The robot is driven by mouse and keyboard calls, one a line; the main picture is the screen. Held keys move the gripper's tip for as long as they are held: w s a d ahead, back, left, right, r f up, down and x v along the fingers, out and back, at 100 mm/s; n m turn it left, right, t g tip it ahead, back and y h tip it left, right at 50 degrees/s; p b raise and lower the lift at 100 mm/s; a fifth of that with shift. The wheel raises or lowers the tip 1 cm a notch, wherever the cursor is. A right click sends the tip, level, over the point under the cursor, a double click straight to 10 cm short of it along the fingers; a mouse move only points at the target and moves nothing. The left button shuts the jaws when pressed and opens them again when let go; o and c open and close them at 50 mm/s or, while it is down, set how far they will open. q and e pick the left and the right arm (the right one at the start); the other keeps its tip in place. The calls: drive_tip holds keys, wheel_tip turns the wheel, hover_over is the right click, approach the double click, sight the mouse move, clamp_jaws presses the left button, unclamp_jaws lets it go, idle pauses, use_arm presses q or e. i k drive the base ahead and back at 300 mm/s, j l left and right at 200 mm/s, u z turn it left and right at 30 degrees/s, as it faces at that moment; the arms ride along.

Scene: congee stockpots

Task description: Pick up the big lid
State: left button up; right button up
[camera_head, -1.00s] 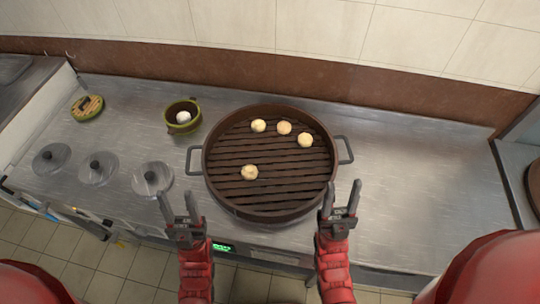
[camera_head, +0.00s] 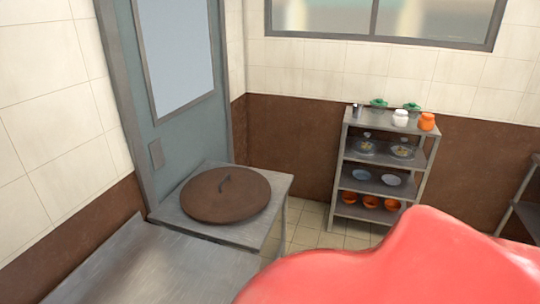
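The big lid (camera_head: 226,196) is a round, flat brown disc with a dark arched handle on top. It lies flat on a small metal table (camera_head: 270,212) beside a grey door. No gripper is near it in view. A large red part of my own arm fills the lower right, and neither gripper shows.
A bare steel counter (camera_head: 150,268) runs along the near left and meets the small table. A grey door (camera_head: 170,100) stands behind the lid. A metal shelf (camera_head: 382,165) with bowls, jars and pots stands against the back wall. Tiled floor (camera_head: 312,222) shows between table and shelf.

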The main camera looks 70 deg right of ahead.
sight(224, 195)
drive_tip(key=z, duration=1.7)
drive_tip(key=u, duration=2.25)
drive_tip(key=z, duration=2.25)
drive_tip(key=u, duration=0.45)
drive_tip(key=i+l+u, duration=0.15)
drive_tip(key=u, duration=0.2)
drive_tip(key=i+l+u, duration=0.1)
drive_tip(key=l+u, duration=0.3)
drive_tip(key=i+l+u, duration=0.1)
drive_tip(key=l+u, duration=0.25)
